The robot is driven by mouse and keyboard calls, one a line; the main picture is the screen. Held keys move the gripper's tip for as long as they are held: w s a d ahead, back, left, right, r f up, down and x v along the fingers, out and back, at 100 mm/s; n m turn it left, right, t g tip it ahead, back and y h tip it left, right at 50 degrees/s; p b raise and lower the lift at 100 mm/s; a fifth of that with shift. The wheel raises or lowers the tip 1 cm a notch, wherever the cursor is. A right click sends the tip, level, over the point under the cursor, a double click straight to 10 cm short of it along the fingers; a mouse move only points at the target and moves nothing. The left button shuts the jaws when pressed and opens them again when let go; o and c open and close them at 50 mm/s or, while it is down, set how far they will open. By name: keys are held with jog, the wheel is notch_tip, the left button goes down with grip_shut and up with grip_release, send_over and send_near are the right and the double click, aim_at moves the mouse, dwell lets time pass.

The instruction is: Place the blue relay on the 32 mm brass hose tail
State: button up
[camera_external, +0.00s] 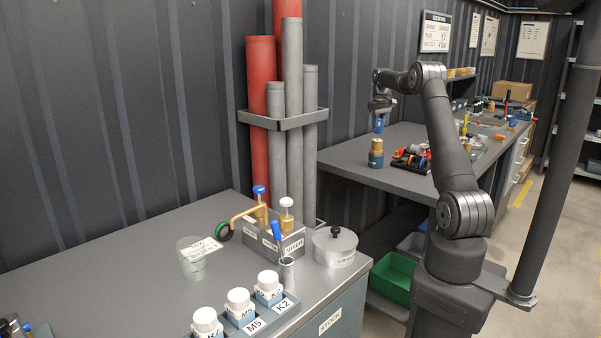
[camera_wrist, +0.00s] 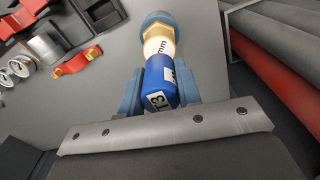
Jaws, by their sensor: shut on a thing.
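My gripper (camera_external: 380,108) is shut on the blue relay (camera_wrist: 161,84), a small blue block with white labels that sits between the fingers in the wrist view. In the external view the relay (camera_external: 379,125) hangs below the gripper. The brass hose tail (camera_external: 376,146) stands upright on a blue base on the far bench, just below the relay, with what looks like a small gap. In the wrist view the hose tail (camera_wrist: 158,37), with a white label ending in "mm", shows just beyond the relay, which partly covers it.
Black holders with red and other small parts (camera_external: 411,160) stand right of the hose tail on the far bench (camera_external: 345,160). Grey and red pipes (camera_external: 293,100) rise at the left. The near bench (camera_external: 100,285) bears bottles, a brass fitting and a lidded pot.

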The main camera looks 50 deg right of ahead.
jog(key=shift+f, duration=1.5)
jog(key=o, duration=1)
jog(key=shift+f, duration=0.15)
notch_tip(320, 180, up, 12)
jog(key=shift+r, duration=0.15)
